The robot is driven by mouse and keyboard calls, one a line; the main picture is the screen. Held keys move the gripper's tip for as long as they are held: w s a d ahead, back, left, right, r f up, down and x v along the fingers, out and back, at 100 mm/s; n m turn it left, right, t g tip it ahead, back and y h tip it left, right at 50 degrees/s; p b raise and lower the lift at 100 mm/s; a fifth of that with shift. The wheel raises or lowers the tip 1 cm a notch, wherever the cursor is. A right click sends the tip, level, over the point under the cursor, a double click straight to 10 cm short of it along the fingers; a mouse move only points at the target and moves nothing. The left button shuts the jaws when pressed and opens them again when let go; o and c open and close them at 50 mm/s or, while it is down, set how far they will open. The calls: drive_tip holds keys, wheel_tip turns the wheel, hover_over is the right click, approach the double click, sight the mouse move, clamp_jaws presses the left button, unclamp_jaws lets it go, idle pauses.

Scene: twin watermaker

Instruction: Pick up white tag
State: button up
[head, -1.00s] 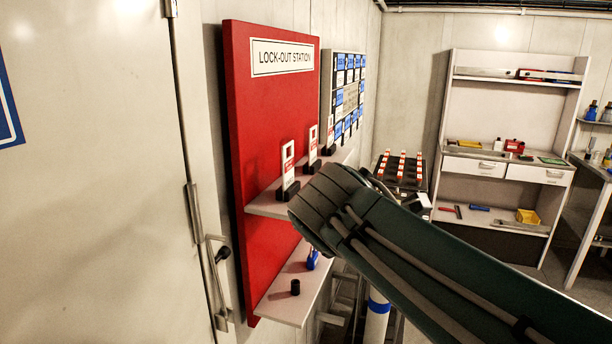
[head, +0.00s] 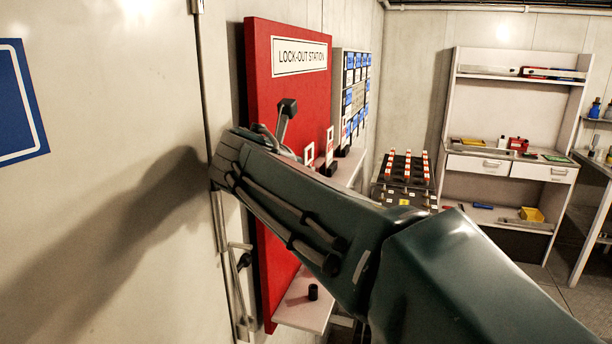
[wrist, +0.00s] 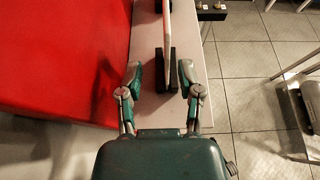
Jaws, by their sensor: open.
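In the wrist view a thin white tag (wrist: 168,35) shows almost edge-on, standing in a black holder (wrist: 160,72) on a pale shelf. My gripper (wrist: 160,68) is open, with one finger on each side of the tag and holder and gaps between; I cannot tell their exact height difference. In the head view my gripper (head: 285,112) is mostly hidden by my arm, one fingertip showing before the red board. Two white tags, a nearer one (head: 309,155) and a farther one (head: 329,145), stand upright on the shelf beyond it.
The red lock-out board (head: 285,70) rises close to the left of the gripper. A grey door (head: 110,150) lies left.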

drive_tip(key=x, duration=0.4)
drive_tip(key=shift+w+d+r, duration=0.1)
drive_tip(key=shift+d+r, duration=0.1)
drive_tip(key=shift+d, duration=0.05)
drive_tip(key=shift+w+d+f, duration=0.1)
drive_tip(key=shift+w+d, duration=0.2)
drive_tip(key=shift+d, duration=0.05)
drive_tip(key=shift+a, duration=0.3)
clamp_jaws()
drive_tip(key=shift+d, duration=0.1)
